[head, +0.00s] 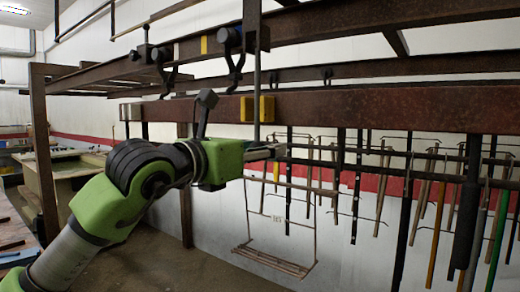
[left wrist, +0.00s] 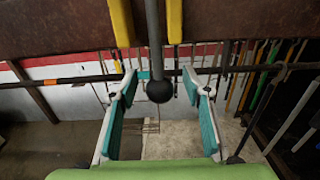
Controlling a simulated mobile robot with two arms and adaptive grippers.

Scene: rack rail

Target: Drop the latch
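A dark vertical rod (left wrist: 153,40) with a black ball (left wrist: 159,91) at its lower end hangs in front of the rusty beam; I take it to be the latch's handle, but cannot be sure. In the head view the rod (head: 257,75) runs down past the beam towards my left gripper (head: 268,152). In the left wrist view my left gripper (left wrist: 160,76) has its teal-padded fingers spread, one on each side of the ball, with visible gaps. The ball is not clear in the head view. My right gripper is not in view.
The rusty beam (head: 390,108) with yellow blocks (head: 266,109) crosses just above my left gripper. Hooks with trolleys (head: 231,40) hang from the upper rail. A wire rack (head: 275,260) and several hanging bars (head: 437,235) are behind and to the right.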

